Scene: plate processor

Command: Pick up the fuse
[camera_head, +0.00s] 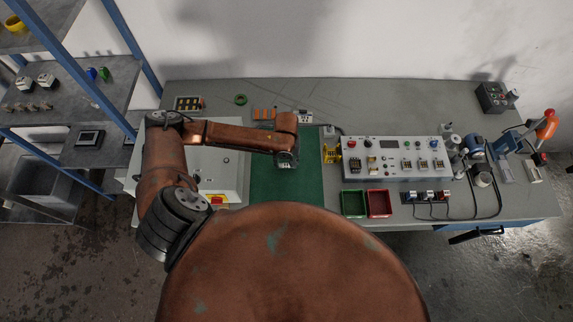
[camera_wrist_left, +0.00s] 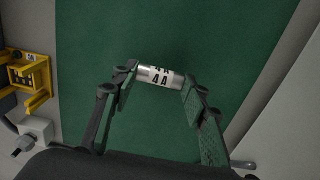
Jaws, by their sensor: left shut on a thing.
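The fuse (camera_wrist_left: 158,76) is a short silver cylinder with black "4A" markings, seen in the left wrist view. It lies crosswise between the fingertips of my left gripper (camera_wrist_left: 160,82), one finger at each end. The gripper is shut on it, over the green mat (camera_wrist_left: 225,35). In the head view my left gripper (camera_head: 287,160) is above the upper part of the same mat (camera_head: 300,190), and the fuse is too small there to make out. Whether the fuse still touches the mat is unclear. My right gripper is not in view.
A grey box (camera_head: 222,165) stands left of the mat. To the right are a yellow holder (camera_head: 331,153), a control panel (camera_head: 395,146), a green bin (camera_head: 343,205) and a red bin (camera_head: 390,205). Shelving (camera_head: 95,85) stands at the left.

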